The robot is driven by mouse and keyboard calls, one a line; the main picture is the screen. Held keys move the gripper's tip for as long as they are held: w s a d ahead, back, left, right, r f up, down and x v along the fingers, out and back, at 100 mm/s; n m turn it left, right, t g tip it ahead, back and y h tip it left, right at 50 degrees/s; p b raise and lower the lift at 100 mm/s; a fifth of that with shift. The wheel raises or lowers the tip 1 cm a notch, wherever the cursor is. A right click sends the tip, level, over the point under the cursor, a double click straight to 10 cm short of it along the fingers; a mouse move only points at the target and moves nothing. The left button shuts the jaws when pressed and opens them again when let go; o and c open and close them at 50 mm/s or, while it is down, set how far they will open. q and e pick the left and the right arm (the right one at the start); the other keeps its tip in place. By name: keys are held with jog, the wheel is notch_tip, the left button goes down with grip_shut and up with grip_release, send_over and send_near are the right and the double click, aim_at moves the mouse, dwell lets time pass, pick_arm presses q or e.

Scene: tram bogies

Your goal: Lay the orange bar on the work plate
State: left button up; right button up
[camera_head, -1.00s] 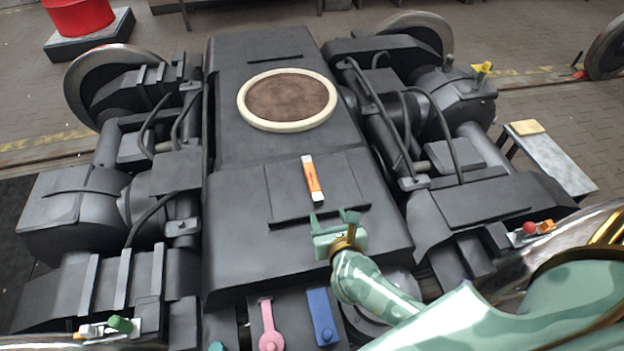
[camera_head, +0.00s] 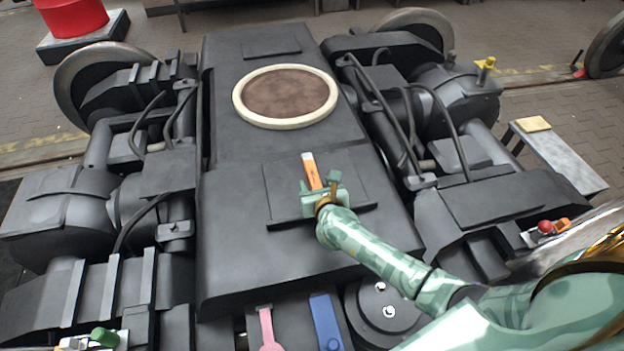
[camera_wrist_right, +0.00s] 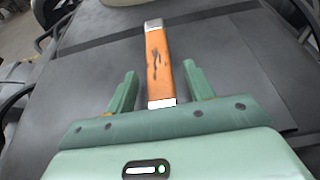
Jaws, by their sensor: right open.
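The orange bar (camera_head: 313,172) has pale ends and lies on a dark, flat rectangular plate (camera_head: 285,190) on top of the bogie frame; I cannot tell whether this is the work plate. My right gripper (camera_head: 321,183) is open at the bar's near end. In the right wrist view, the bar (camera_wrist_right: 158,65) runs away from me between the two green fingers (camera_wrist_right: 159,72), with a gap on each side. The gripper hides part of the bar's near end in the head view. My left gripper is not in view.
A round brown pad with a cream rim (camera_head: 285,97) lies beyond the plate. A pink tool (camera_head: 267,330) and a blue one (camera_head: 326,325) lie at the front. Wheels and dark hoses (camera_head: 383,115) flank the frame. A grey bench (camera_head: 560,160) stands at the right.

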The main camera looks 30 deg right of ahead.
jog(key=shift+r, duration=0.1)
grip_shut()
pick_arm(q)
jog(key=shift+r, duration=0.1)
pick_arm(e)
jog(key=shift+r+p, duration=0.3)
jog(key=shift+r, duration=0.05)
notch_tip(320, 180, up, 3)
jog(key=shift+f+p, duration=0.2)
jog(key=shift+p, duration=0.65)
jog(key=s+r+p, duration=0.1)
jog(key=r, duration=0.1)
jog(key=s+a+r+p, duration=0.1)
jog(key=r, duration=0.1)
jog(key=s+a+r+p, duration=0.1)
jog(key=s+r+p, duration=0.1)
jog(key=a+p+v, duration=0.2)
jog(key=v, duration=0.7)
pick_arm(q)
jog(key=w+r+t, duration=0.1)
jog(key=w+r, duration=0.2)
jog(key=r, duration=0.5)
pick_arm(e)
notch_tip(320, 180, up, 21)
jog(key=s+n+y, duration=0.1)
jog(key=n+y, duration=0.1)
jog(key=y, duration=0.1)
jog(key=shift+s+a+n+t, duration=0.3)
jog(key=shift+a+n, duration=0.05)
jog(key=shift+n, duration=0.05)
